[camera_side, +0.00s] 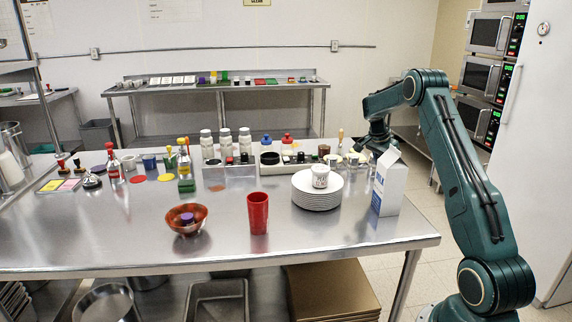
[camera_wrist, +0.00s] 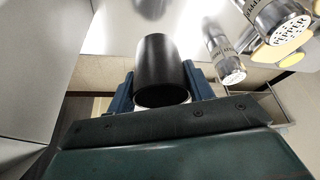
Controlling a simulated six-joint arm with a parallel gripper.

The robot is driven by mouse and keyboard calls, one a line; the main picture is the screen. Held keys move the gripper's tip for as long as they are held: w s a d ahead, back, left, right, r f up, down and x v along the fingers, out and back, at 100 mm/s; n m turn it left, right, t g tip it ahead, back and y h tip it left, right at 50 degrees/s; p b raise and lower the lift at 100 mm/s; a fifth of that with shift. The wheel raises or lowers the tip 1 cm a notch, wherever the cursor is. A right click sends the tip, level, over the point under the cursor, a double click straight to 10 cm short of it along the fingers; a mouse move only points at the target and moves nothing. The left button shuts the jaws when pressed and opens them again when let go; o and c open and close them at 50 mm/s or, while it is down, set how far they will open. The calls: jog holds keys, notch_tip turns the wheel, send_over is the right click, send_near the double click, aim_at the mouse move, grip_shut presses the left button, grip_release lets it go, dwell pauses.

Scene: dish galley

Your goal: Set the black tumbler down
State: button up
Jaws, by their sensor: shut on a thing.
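The black tumbler (camera_wrist: 162,62) is between the two blue fingers of my gripper (camera_wrist: 160,80) in the wrist view. The fingers are shut on its sides. In the side view my gripper (camera_side: 374,143) is low at the right end of the steel table (camera_side: 320,240), behind the milk carton (camera_side: 391,183). The tumbler cannot be made out there, and whether its base touches the table cannot be told.
Two shakers, one marked pepper (camera_wrist: 284,28) and another (camera_wrist: 226,58), stand close right of the tumbler in the wrist view. A plate stack (camera_side: 317,197) with a white cup, a red tumbler (camera_side: 258,212) and a red bowl (camera_side: 187,220) stand nearer the front. The front right tabletop is clear.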

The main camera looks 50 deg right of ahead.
jog(key=shift+f, duration=0.55)
jog(key=shift+f, duration=2.15)
jog(key=shift+f, duration=0.15)
jog(key=o, duration=1)
jog(key=v, duration=1.2)
jog(key=shift+r, duration=0.2)
